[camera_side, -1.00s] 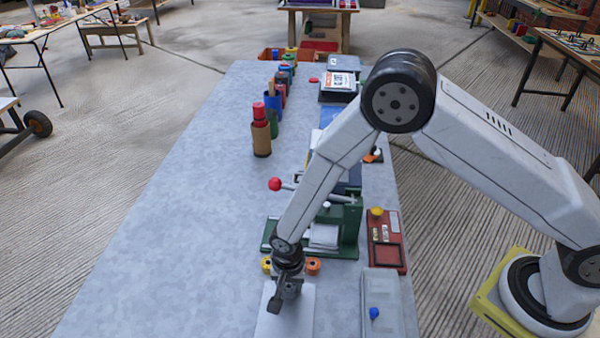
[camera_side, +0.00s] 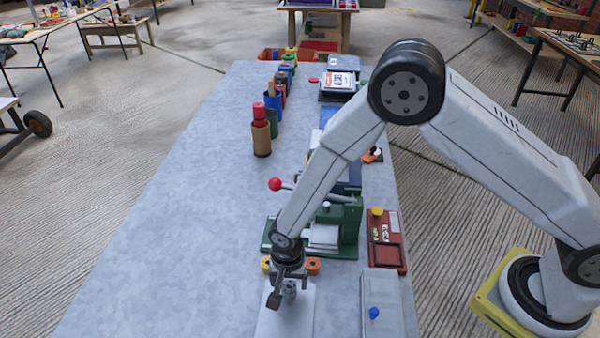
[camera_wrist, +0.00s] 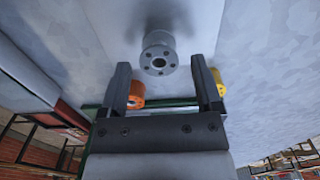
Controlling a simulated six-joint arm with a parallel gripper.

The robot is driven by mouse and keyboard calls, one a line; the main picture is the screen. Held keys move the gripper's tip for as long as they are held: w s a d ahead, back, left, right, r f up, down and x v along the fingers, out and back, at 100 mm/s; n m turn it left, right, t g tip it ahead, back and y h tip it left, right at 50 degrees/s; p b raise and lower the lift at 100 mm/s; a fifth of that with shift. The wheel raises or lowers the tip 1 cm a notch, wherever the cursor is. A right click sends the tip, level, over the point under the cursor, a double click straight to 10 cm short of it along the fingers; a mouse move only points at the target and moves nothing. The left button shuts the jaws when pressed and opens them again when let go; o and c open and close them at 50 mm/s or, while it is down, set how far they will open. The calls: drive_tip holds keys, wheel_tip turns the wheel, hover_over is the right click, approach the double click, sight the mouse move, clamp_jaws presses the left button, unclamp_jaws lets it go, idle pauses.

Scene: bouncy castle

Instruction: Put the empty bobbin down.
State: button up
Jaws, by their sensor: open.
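The empty bobbin (camera_wrist: 158,55) is a grey metal spool with small holes in its end flange. In the wrist view it stands on a pale sheet, just beyond and between my fingertips. My gripper (camera_wrist: 160,68) is open, with a visible gap on both sides of the bobbin. In the side view my gripper (camera_side: 281,293) is low over the pale sheet (camera_side: 287,325), and the bobbin (camera_side: 290,289) shows partly behind a dark finger. The pale sheet lies on the near part of the grey table.
An orange spool (camera_side: 313,266) and a yellow spool (camera_side: 266,264) sit close behind my gripper. Beyond them is a green press (camera_side: 345,225) with a red-knobbed lever (camera_side: 275,184). A grey box (camera_side: 383,300) and red tray (camera_side: 388,240) lie right. The table's left side is clear.

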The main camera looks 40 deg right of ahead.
wheel_tip(320, 180, up, 10)
drive_tip(key=shift+r, duration=0.25)
idle(0.4)
idle(0.5)
drive_tip(key=s+d+r+n+t, duration=0.1)
drive_tip(key=s+d+r+n, duration=0.2)
drive_tip(key=d, duration=0.4)
drive_tip(key=s+d+r+n, duration=0.3)
drive_tip(key=d, duration=0.4)
drive_tip(key=s+d+r+n+t, duration=0.1)
drive_tip(key=s+d+r+n, duration=0.2)
drive_tip(key=d, duration=0.4)
drive_tip(key=shift+s+r+t, duration=0.15)
drive_tip(key=shift+r+t, duration=0.15)
drive_tip(key=shift+r, duration=0.1)
